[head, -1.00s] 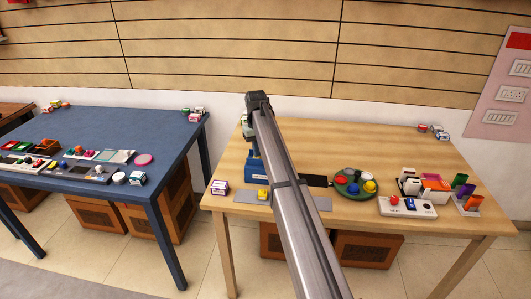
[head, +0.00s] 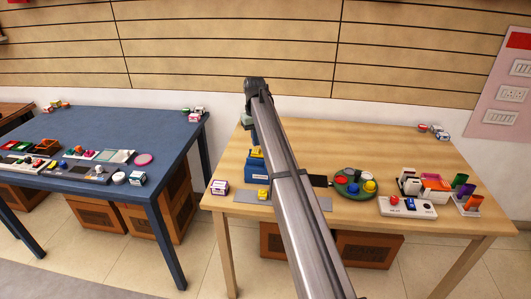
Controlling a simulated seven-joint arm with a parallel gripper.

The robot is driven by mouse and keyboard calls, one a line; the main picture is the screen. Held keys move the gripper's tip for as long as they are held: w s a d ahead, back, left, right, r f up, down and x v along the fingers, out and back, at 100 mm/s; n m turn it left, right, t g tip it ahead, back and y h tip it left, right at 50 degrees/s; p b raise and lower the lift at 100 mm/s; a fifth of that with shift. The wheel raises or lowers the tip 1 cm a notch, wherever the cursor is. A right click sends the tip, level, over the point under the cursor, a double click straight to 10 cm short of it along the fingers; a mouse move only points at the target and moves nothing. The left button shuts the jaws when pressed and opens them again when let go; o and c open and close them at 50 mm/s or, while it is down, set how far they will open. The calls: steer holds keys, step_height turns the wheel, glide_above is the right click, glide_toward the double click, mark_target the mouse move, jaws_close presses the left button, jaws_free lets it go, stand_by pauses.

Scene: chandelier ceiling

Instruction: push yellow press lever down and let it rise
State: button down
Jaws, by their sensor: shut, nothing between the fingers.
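The press (head: 255,170) is a small blue block near the front left of the wooden table. Its yellow lever (head: 257,153) shows as a patch at the top of the blue body, partly beside my arm. My gripper (head: 253,134) is shut and empty, hanging below the dark end of my arm, just above the yellow lever. My arm hides part of it, and I cannot tell whether its tips touch the lever.
A yellow piece (head: 263,194) sits on a grey mat (head: 245,197) in front of the press. A green round tray (head: 345,187) with coloured pieces and a white button box (head: 387,207) stand to the right. The back of the wooden table (head: 360,140) is largely clear.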

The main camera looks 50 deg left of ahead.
steer(key=shift+s+a+r, duration=0.1)
steer(key=shift+r, duration=1.7)
